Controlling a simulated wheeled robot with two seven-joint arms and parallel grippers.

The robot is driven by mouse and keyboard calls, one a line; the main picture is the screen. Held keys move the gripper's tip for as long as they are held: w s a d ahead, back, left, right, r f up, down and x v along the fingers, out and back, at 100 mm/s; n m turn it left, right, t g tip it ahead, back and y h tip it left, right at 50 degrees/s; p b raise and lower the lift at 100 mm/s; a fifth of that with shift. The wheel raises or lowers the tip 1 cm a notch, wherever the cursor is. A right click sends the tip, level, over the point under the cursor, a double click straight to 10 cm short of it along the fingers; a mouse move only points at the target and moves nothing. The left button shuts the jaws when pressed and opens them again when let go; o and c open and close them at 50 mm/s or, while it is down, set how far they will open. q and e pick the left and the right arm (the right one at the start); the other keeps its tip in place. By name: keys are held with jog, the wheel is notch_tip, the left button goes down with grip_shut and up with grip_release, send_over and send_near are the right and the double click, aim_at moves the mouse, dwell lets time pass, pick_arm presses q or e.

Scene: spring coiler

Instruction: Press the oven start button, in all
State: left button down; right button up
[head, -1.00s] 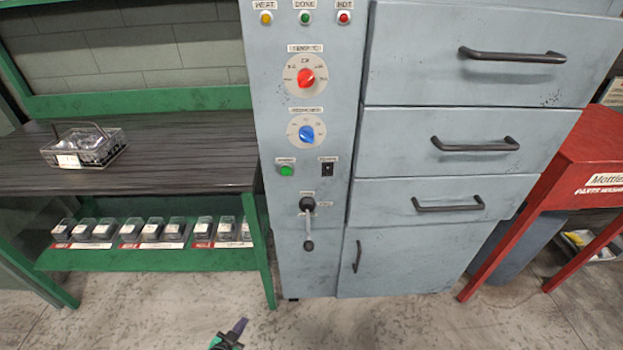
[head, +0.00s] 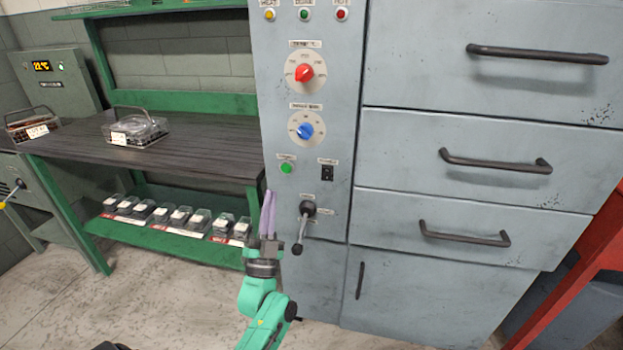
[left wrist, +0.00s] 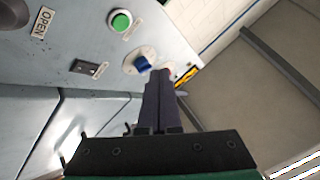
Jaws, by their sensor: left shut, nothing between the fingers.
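The oven (head: 305,225) is a tall grey-blue cabinet with a control strip on its left side. A green button (head: 286,168) sits on the strip under a small label, below the blue knob (head: 306,129). My left gripper (head: 268,196) is shut and empty, its purple fingers pointing up, below and to the left of the green button in the head view. In the left wrist view the green button (left wrist: 120,20) shows ahead and left of the fingertips (left wrist: 160,75), apart from them. My right gripper is not in view.
A black switch (head: 327,172) is right of the button, and a lever (head: 303,228) hangs below. A red knob (head: 304,73) is higher up. Drawers with dark handles (head: 495,160) fill the right. A green bench (head: 180,150) holds a wire basket (head: 135,130).

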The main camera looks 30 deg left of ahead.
aim_at(286, 169)
pick_arm(q)
jog(key=shift+w+a+r+b, duration=0.1)
jog(key=shift+w+a+b, duration=0.6)
jog(key=shift+w, duration=0.65)
jog(key=shift+w+a+b, duration=0.4)
jog(key=shift+w+b, duration=0.55)
jog(key=shift+w, duration=0.4)
jog(key=shift+w+a+r+b, duration=0.1)
jog(key=shift+w+a+b, duration=0.6)
jog(key=shift+w, duration=0.65)
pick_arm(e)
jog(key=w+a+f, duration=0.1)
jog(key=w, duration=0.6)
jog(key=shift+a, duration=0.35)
pick_arm(q)
jog(key=shift+w+d+f, duration=0.1)
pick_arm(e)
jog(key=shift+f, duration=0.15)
pick_arm(q)
jog(key=shift+w+b, duration=0.3)
jog(key=shift+w, duration=0.05)
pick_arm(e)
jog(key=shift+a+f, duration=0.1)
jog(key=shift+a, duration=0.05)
